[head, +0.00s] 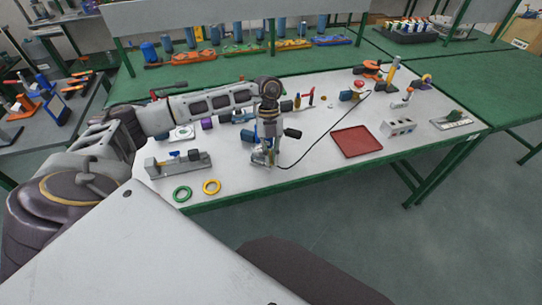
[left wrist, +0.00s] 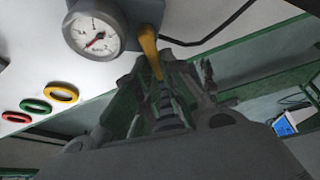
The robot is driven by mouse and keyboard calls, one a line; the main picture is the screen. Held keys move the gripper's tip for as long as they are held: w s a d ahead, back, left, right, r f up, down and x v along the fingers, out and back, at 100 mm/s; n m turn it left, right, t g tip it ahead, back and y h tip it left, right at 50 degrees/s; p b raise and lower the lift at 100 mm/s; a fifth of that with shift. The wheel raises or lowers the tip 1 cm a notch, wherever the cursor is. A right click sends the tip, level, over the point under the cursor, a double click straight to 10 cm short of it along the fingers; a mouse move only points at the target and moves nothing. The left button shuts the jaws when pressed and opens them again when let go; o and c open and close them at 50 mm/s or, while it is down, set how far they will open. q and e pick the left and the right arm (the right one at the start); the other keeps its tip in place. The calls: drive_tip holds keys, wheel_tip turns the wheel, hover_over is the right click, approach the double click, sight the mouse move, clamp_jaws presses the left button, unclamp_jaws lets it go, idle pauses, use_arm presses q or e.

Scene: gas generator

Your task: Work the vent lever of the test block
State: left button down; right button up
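The test block carries a round white pressure gauge (left wrist: 95,34) with a red needle, seen at the top left of the left wrist view. A yellow vent lever (left wrist: 150,50) stands out beside the gauge, towards the fingers. My left gripper (left wrist: 168,72) is open, with the lever's end at the gap between its fingers; I cannot tell whether they touch it. In the head view, my left gripper (head: 264,158) points down at the table's front edge and hides most of the test block. My right gripper is not in view.
The white worktop (head: 310,150) holds a green ring (head: 182,194), a yellow ring (head: 211,186), a grey fixture (head: 180,164) and a red tray (head: 357,142). A red ring (left wrist: 16,117) shows in the left wrist view. A black cable (head: 318,138) runs right from the gripper area.

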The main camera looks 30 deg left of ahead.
use_arm(q)
drive_tip(key=shift+w+d+r+n+h+p, duration=0.15)
drive_tip(key=shift+n+h+p, duration=0.25)
drive_tip(key=shift+n+p, duration=0.6)
drive_tip(key=shift+w+d+n+t+p, duration=0.2)
drive_tip(key=shift+n+t+p, duration=0.15)
drive_tip(key=shift+n, duration=0.25)
drive_tip(key=shift+w+d+n+t+p, duration=0.15)
drive_tip(key=shift+n+t+p, duration=0.15)
drive_tip(key=shift+n, duration=0.3)
drive_tip(key=shift+w+n+t+h+p, duration=0.3)
drive_tip(key=shift+n+t+h+p, duration=0.15)
drive_tip(key=shift+n+p, duration=0.6)
drive_tip(key=n+p, duration=0.1)
drive_tip(key=n, duration=0.1)
drive_tip(key=w+n+t+p, duration=0.1)
drive_tip(key=n, duration=0.1)
drive_tip(key=shift+d, duration=0.1)
drive_tip(key=shift+w+n+t+p, duration=0.3)
drive_tip(key=shift+n+t+p, duration=0.2)
drive_tip(key=shift+n+p, duration=0.15)
drive_tip(key=shift+w, duration=0.1)
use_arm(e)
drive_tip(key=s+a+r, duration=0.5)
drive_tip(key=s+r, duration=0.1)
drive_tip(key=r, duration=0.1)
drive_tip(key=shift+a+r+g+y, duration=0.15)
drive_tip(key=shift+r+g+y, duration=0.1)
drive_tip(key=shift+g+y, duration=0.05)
